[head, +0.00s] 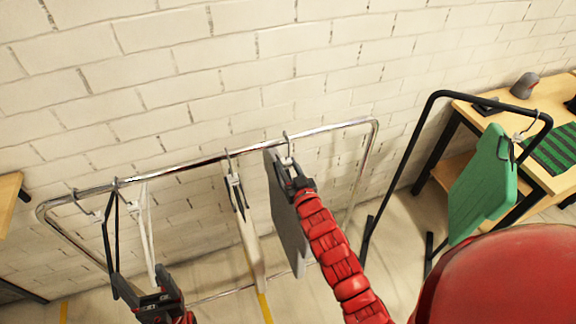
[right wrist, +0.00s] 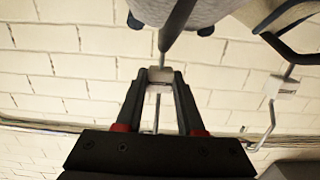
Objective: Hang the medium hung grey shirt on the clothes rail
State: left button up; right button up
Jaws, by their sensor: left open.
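The grey shirt (head: 284,215) hangs upright on its hanger at the right part of the chrome clothes rail (head: 330,131). The hanger's hook (head: 287,138) overlaps the rail in the head view; I cannot tell if it rests on it. My right gripper (head: 292,184) is shut on the hanger's neck, just below the rail. In the right wrist view the fingers close on the hanger's pale block (right wrist: 160,77), and the shirt is mostly out of view. My left gripper (head: 155,299) is open and empty, low at the left.
A cream shirt (head: 248,225) hangs left of the grey one. A black hanger (head: 109,240) and a white hanger (head: 147,235) hang bare further left. A green shirt (head: 482,185) hangs on a black rack (head: 395,165) at right, before a wooden table (head: 545,92). A brick wall stands behind.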

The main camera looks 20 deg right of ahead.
jog(key=o, duration=0.5)
jog(key=shift+o, duration=0.2)
jog(key=shift+s+b, duration=0.35)
jog(key=shift+s, duration=0.25)
jog(key=s+b, duration=0.1)
jog(key=s, duration=0.2)
jog(key=s+b, duration=0.1)
jog(key=s, duration=0.3)
jog(key=s+b, duration=0.1)
jog(key=s, duration=0.2)
jog(key=shift+s+d+r+b, duration=0.25)
jog(key=shift+b, duration=0.1)
jog(key=s+p, duration=0.1)
jog(key=s, duration=0.2)
jog(key=s+p, duration=0.1)
jog(key=s, duration=0.1)
jog(key=shift+s+r+p, duration=0.3)
jog(key=shift+s+r, duration=0.05)
jog(key=shift+r, duration=0.05)
jog(key=shift+d, duration=0.1)
